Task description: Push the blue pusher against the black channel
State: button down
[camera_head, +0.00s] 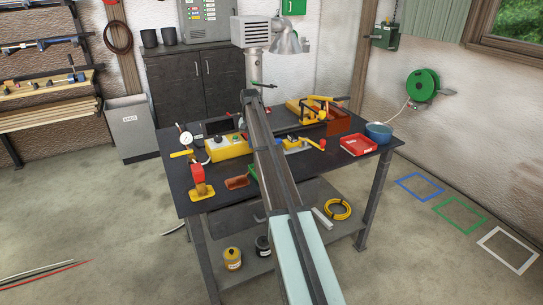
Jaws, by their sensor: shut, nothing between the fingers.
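A long pale-blue and dark grey arm, apparently mine, rises from the bottom edge and covers the middle of the dark workbench. My gripper (251,97) is at its far end, small, over the back of the bench; it is shut and empty. A small blue part (293,148) with a yellow lever and red tip sits just right of the arm; it may be the blue pusher. I cannot pick out the black channel for certain; the arm may hide it. I cannot tell whether the two touch.
A yellow and red tool (201,186), a yellow-and-white box (228,148) and a dial gauge (184,138) stand on the left of the bench. The front right is clear.

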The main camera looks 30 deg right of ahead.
jog(key=shift+a, duration=0.2)
jog(key=shift+r, duration=0.15)
notch_tip(320, 180, up, 8)
dwell(0.9)
dwell(0.4)
